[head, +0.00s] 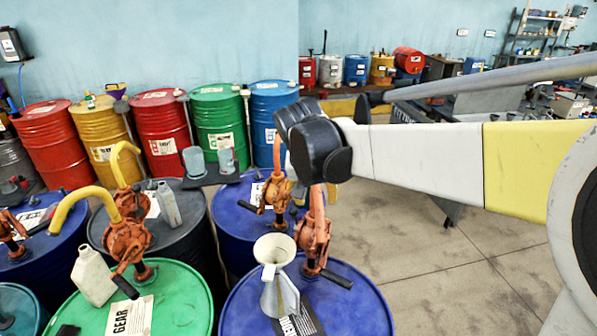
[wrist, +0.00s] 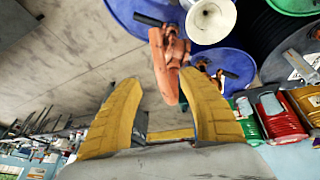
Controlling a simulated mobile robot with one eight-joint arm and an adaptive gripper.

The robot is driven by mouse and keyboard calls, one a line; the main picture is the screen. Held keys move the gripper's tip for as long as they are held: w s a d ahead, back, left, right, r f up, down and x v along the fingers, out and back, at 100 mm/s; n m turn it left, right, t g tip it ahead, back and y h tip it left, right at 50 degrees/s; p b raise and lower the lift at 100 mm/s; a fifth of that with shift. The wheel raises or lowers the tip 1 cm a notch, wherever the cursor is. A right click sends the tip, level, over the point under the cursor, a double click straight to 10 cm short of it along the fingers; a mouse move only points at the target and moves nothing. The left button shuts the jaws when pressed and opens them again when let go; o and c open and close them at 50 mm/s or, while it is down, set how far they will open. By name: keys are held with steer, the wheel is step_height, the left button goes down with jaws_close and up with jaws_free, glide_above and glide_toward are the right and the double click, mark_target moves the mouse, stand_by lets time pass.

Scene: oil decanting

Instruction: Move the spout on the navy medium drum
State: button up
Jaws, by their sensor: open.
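The navy drum (head: 345,297) in the front, with a partly visible label, carries an orange hand pump (head: 312,238). Its orange spout (head: 317,203) rises toward my gripper in the head view. In the wrist view, the spout (wrist: 168,68) hangs between the yellow fingers of my gripper (wrist: 160,78). The fingers are open and lie on either side of the spout; I cannot tell whether either touches it. In the head view, my black wrist hides much of the fingers and the upper spout.
A pale funnel jug (head: 278,285) stands on the same drum beside the pump. A second blue drum (head: 232,215) with an orange pump stands behind. A green drum (head: 185,295) with a yellow spout (head: 85,197) is at left. The floor (head: 400,250) at right is clear.

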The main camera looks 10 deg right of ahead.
mark_target(319, 215)
steer(key=x, duration=1)
steer(key=shift+s+f, duration=0.15)
steer(key=shift+f, duration=0.15)
steer(key=shift+s, duration=0.1)
jaws_close()
